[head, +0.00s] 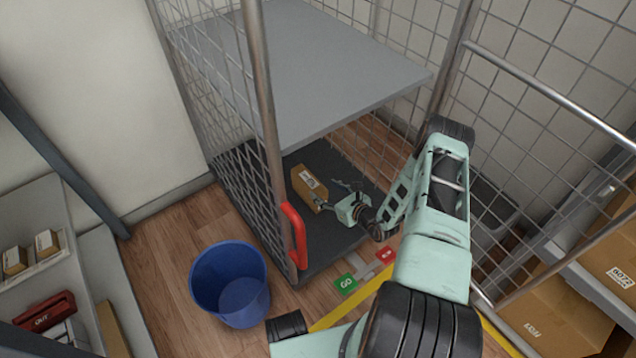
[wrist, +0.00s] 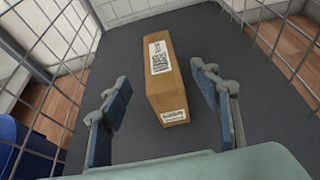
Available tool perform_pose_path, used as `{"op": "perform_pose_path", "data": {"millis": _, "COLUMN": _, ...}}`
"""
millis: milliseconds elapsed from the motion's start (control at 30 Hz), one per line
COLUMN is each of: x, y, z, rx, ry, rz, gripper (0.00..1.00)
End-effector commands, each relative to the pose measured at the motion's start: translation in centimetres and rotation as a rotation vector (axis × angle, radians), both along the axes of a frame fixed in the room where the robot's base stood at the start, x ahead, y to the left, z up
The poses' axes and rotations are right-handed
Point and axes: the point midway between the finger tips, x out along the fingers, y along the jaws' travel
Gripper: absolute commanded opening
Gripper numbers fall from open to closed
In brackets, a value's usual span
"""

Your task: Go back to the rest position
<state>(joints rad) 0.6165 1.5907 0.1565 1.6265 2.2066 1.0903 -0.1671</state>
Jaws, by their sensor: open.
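My gripper (head: 334,196) is low inside the wire cage trolley, just above its dark bottom deck (head: 336,160). In the wrist view my gripper (wrist: 161,88) is open, with one finger on each side of a brown cardboard parcel (wrist: 167,85). Gaps show between the fingers and the parcel. The parcel also shows in the head view (head: 309,188), resting on the deck with a white label on top. In the wrist view it has a label on its top and another on its near end. My arm reaches in from the lower right.
A grey shelf (head: 310,65) hangs above the deck. The trolley's mesh side (head: 240,170) and red handle (head: 294,235) stand left of my gripper. A blue bin (head: 229,284) stands on the floor. Shelving with cartons (head: 570,310) is at the right.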

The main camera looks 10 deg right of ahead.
Motion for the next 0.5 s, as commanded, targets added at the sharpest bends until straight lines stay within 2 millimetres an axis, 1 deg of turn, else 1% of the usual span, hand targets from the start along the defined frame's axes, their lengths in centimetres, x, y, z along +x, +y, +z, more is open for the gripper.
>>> {"op": "perform_pose_path", "data": {"millis": 33, "x": -0.46, "y": -0.18, "z": 0.36, "rx": 0.001, "ry": 0.0, "rz": 0.0, "gripper": 0.57}}
{"op": "perform_pose_path", "data": {"millis": 167, "x": -1.04, "y": -0.41, "z": 0.53, "rx": 0.001, "ry": -0.001, "rz": 0.0, "gripper": 0.57}}
{"op": "perform_pose_path", "data": {"millis": 500, "x": -1.1, "y": -0.41, "z": 0.46, "rx": 0.002, "ry": 0.0, "rz": 0.001, "gripper": 0.57}}
